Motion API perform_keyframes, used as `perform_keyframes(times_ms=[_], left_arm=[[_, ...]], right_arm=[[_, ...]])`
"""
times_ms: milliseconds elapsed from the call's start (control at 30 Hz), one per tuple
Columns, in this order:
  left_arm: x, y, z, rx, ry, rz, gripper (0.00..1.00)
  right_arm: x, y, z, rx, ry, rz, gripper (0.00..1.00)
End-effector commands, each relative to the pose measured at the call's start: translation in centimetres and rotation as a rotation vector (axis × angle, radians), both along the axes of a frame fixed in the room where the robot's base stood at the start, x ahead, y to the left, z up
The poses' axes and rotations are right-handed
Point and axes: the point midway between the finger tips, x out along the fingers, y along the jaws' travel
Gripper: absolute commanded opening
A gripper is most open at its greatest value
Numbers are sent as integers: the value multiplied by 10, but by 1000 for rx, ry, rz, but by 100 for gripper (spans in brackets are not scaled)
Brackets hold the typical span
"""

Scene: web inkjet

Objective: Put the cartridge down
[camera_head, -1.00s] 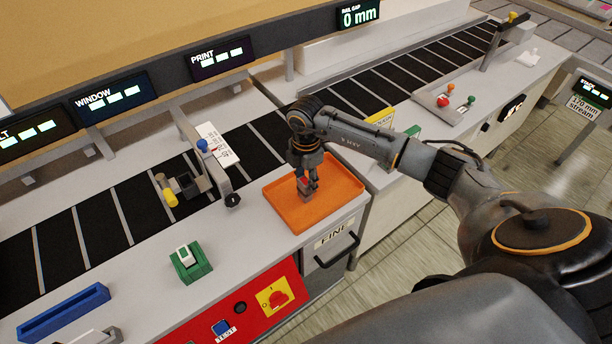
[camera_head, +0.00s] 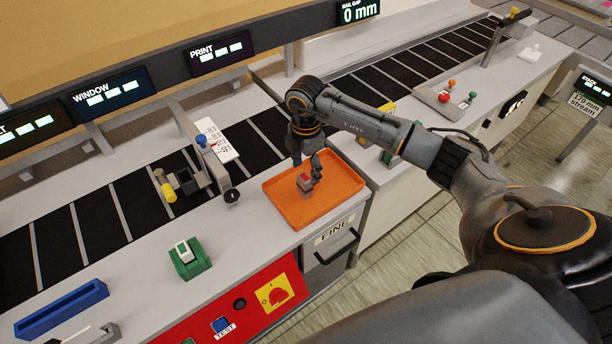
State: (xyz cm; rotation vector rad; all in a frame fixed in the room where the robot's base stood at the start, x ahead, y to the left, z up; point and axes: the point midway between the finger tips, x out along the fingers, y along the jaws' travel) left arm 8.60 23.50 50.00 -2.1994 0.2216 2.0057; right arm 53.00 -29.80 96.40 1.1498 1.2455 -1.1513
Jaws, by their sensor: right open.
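Whether a finger still touches the cartridge is too small to tell. My left gripper is out of view.
A green block with a white piece (camera_head: 189,258) and a blue holder (camera_head: 62,310) are on the left counter. A print head post (camera_head: 215,168) stands behind the tray beside the dark conveyor (camera_head: 130,205). A red control panel (camera_head: 235,312) is in front.

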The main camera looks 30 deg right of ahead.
Motion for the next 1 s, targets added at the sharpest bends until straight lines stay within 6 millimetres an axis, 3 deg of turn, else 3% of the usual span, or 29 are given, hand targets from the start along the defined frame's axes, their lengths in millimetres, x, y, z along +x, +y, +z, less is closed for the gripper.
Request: perform_keyframes(times_ms=[200, 433, 1000], left_arm=[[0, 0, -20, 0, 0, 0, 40], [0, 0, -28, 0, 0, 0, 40], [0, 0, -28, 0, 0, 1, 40]], right_arm=[[1, 0, 47, 0, -6, 0, 60], [1, 0, 81, 0, -2, -1, 60], [0, 0, 89, 0, 0, -1, 60]])
